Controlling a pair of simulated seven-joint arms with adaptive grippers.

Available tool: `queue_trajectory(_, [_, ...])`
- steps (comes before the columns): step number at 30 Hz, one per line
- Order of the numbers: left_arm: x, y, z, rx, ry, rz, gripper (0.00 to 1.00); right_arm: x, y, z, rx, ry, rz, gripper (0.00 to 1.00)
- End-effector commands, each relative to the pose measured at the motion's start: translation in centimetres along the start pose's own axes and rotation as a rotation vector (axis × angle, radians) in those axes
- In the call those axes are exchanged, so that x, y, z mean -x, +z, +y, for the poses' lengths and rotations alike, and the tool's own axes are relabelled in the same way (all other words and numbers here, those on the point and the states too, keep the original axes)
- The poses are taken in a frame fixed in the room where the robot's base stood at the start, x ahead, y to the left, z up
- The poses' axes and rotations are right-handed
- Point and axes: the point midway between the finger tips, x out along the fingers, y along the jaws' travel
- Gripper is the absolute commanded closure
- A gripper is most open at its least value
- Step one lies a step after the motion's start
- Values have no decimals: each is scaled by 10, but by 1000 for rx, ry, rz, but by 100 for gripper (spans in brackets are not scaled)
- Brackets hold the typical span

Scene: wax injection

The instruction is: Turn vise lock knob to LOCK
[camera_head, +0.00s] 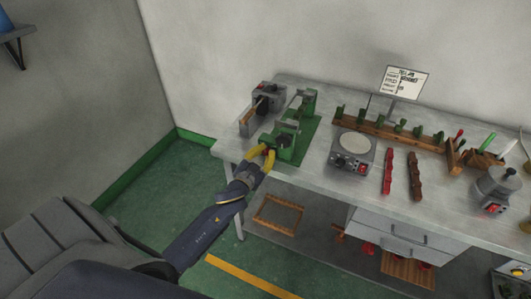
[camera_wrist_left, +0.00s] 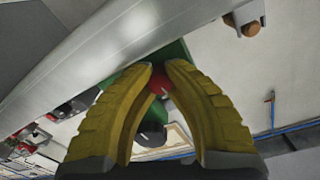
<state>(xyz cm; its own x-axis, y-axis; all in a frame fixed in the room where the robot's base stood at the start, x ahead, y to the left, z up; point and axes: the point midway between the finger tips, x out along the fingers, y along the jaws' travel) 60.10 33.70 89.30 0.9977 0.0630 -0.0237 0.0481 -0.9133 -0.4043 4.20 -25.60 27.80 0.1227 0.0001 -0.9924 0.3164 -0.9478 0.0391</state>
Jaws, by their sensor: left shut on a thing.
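The green vise (camera_head: 284,140) stands on a green base at the left front of the workbench. My left gripper (camera_head: 264,151) reaches the front of the vise with its yellow fingers. In the left wrist view the fingers (camera_wrist_left: 161,75) are closed in on a small red knob (camera_wrist_left: 160,83) between their tips. A green part of the vise (camera_wrist_left: 176,52) shows behind the tips. In the head view the knob is too small or covered to make out, and its LOCK marking cannot be read. My right gripper is not in view.
A grey machine (camera_head: 262,108) stands left of the vise. A round-plate device (camera_head: 354,150), red and brown bars, a wooden tool rack (camera_head: 390,127) and a grey pot (camera_head: 497,184) occupy the bench to the right. The workbench (camera_head: 318,178) has bare surface along its front edge.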

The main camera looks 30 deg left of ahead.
Motion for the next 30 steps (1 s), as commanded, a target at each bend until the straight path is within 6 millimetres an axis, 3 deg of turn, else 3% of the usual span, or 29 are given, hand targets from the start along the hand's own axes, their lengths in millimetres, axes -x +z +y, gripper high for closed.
queue_trajectory(8, [-1,-4,-2,-2,-3,8,100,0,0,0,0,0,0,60])
queue_trajectory(9, [-1,-4,-2,-2,-3,8,84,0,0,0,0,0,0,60])
queue_trajectory(18, [0,-2,-1,-1,-1,4,52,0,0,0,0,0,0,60])
queue_trajectory(30, [10,0,0,0,0,1,52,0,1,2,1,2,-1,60])
